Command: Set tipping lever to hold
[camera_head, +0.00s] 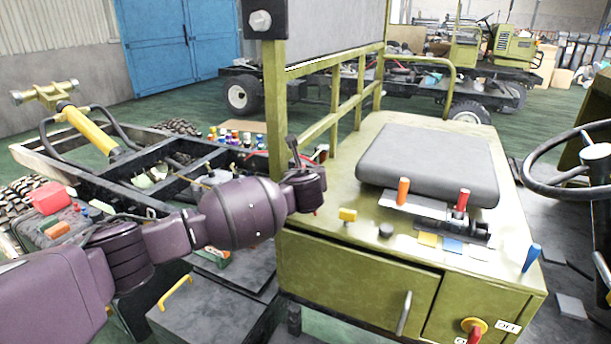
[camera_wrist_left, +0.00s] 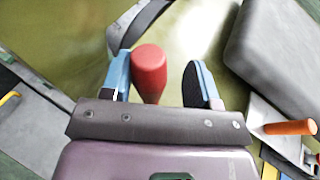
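A lever with a rounded red knob (camera_wrist_left: 150,72) stands between the fingers of my left gripper (camera_wrist_left: 158,76) in the left wrist view. The fingers, with blue sides, are apart; the knob is nearer the left finger and a clear gap separates it from the right one. In the head view my left gripper (camera_head: 304,182) is at the left edge of the olive cab console (camera_head: 340,255), left of the seat, and hides most of this lever. No label shows which lever is the tipping lever or where hold is. My right gripper is not in view.
An orange-handled lever (camera_head: 403,190) and a red-handled lever (camera_head: 462,200) stand in front of the grey seat (camera_head: 430,160). A yellow knob (camera_head: 347,214) and a blue handle (camera_head: 531,257) are also on the console. An olive rail (camera_head: 330,122) rises behind the gripper.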

